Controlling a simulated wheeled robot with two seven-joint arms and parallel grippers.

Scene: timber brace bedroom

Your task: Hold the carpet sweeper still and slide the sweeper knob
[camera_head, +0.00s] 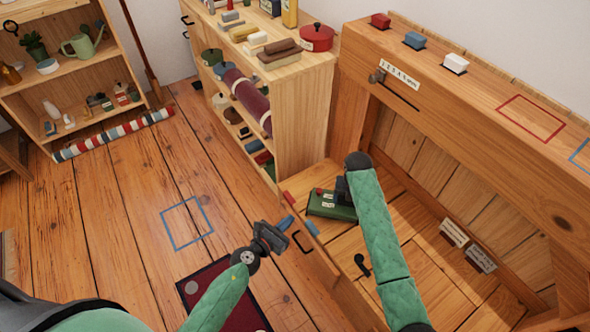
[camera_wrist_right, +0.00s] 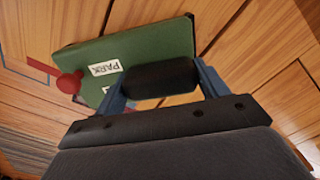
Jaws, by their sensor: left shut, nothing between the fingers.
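The carpet sweeper (camera_head: 330,210) is a small green box on the low wooden surface, with white labels and a red knob near its left end. In the right wrist view the green sweeper (camera_wrist_right: 150,48) shows a "PARK" label, the round red knob (camera_wrist_right: 69,82) and a black grip (camera_wrist_right: 160,78). My right gripper (camera_wrist_right: 160,85) has its fingers against both sides of the black grip. In the head view my right arm hides part of the sweeper. My left gripper (camera_head: 286,223) is shut and empty, left of the sweeper and apart from it.
A wooden shelf unit (camera_head: 305,100) with a red pot (camera_head: 316,38) stands behind the sweeper. A wooden frame (camera_head: 465,110) with small coloured blocks rises at right. A black hook (camera_head: 362,265) lies near my right arm. A dark red mat (camera_head: 225,290) lies on the floor. Open floor is at left.

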